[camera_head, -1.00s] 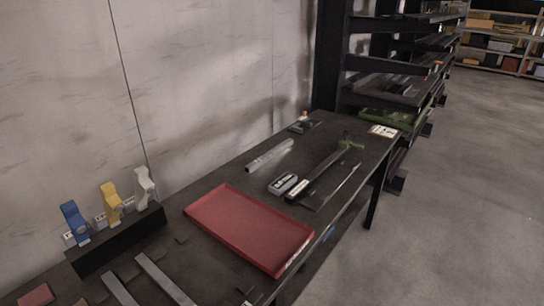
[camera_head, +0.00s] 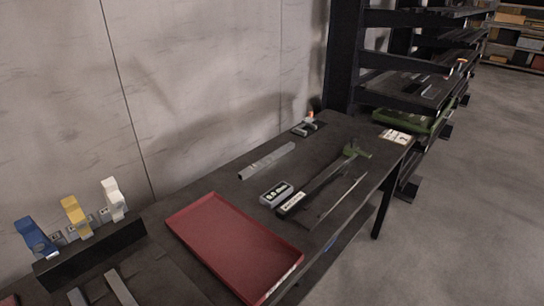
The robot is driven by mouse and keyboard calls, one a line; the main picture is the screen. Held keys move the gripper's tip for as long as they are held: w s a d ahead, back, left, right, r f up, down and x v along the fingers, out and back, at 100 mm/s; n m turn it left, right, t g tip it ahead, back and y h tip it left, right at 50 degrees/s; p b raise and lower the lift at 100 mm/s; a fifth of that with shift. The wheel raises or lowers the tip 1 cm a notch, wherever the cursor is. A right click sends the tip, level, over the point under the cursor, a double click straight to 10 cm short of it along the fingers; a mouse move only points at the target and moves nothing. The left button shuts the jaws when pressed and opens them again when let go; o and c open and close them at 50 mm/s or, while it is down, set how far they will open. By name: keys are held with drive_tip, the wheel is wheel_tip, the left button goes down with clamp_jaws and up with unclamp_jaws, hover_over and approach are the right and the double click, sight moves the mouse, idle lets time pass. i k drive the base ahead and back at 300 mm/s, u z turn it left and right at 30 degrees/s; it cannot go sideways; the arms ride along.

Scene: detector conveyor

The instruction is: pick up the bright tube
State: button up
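A pale grey, long, straight piece, the one that looks most like the bright tube (camera_head: 267,161), lies on the dark table near its wall side. It lies beyond the red tray and left of a small grey box with a dark face. It lies free, with nothing touching it that I can see.
The red tray (camera_head: 216,225) looks empty. The grey box (camera_head: 276,194) and a long dark tool with a green end (camera_head: 325,178) lie to the tube's right. Blue, yellow and white devices stand in a black holder (camera_head: 90,252). A dark shelf rack stands beyond the table.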

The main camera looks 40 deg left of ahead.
sight(250, 171)
drive_tip(key=z, duration=0.05)
drive_tip(key=i, duration=2.55)
drive_tip(key=u, duration=2.6)
